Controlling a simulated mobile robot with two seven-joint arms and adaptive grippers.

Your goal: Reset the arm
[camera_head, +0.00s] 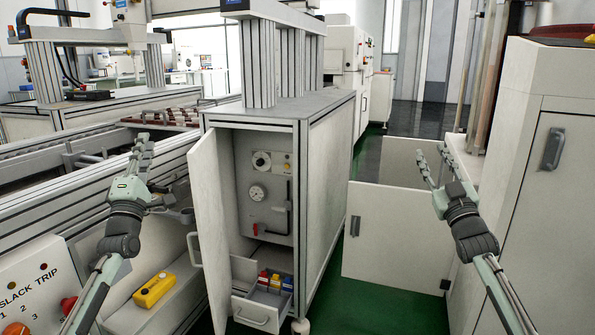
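My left gripper (143,146) is raised at the left, in front of the conveyor side. Its two fingers point up and look slightly apart, seen nearly from the side, with nothing between them. My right gripper (432,153) is raised at the right, in front of the open white door panel and the right-hand cabinet. Its two fingers are apart and empty. Neither gripper appears to touch anything.
An open cabinet (328,150) stands between my arms, with a gauge panel (268,215) and a pulled-out drawer (254,312) of red, yellow and blue items. Its left door (208,225) is ajar. A yellow box (154,290) lies lower left. Green floor (375,308) is clear.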

